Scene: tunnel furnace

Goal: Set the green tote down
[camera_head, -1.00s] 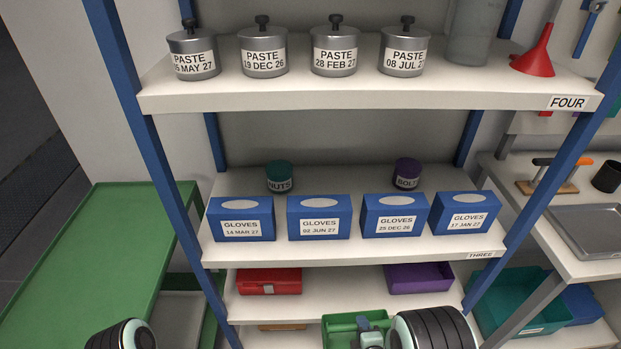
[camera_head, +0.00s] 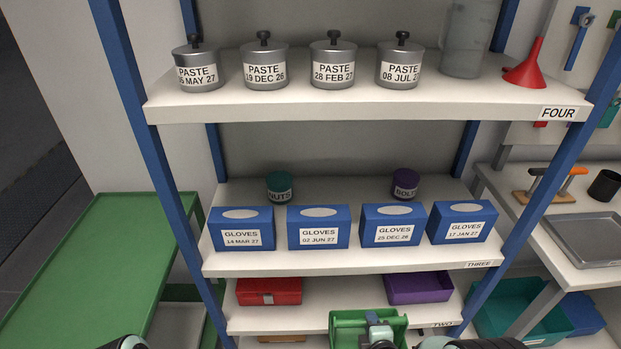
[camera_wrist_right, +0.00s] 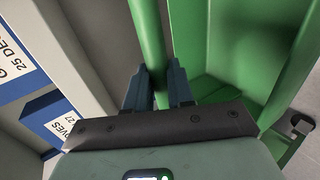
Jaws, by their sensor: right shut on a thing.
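The green tote (camera_head: 345,327) shows at the bottom of the head view, in front of the lower shelf marked TWO. In the right wrist view the green tote (camera_wrist_right: 215,88) fills the right half. My right gripper (camera_head: 378,330) is at the tote in the head view. In the right wrist view the right gripper (camera_wrist_right: 158,85) has its two fingers on either side of the tote's green bar, shut on it. The tote's underside is hidden, so I cannot tell whether it touches the shelf. My left gripper is out of view; only a bit of my left arm shows at the bottom left.
A red box (camera_head: 270,291) and a purple bin (camera_head: 418,288) sit on the shelf marked TWO (camera_head: 300,318), with a bare stretch between them. Several blue GLOVES boxes (camera_head: 319,228) line the shelf above. Blue posts (camera_head: 160,190) flank the rack. A green table (camera_head: 95,260) stands left.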

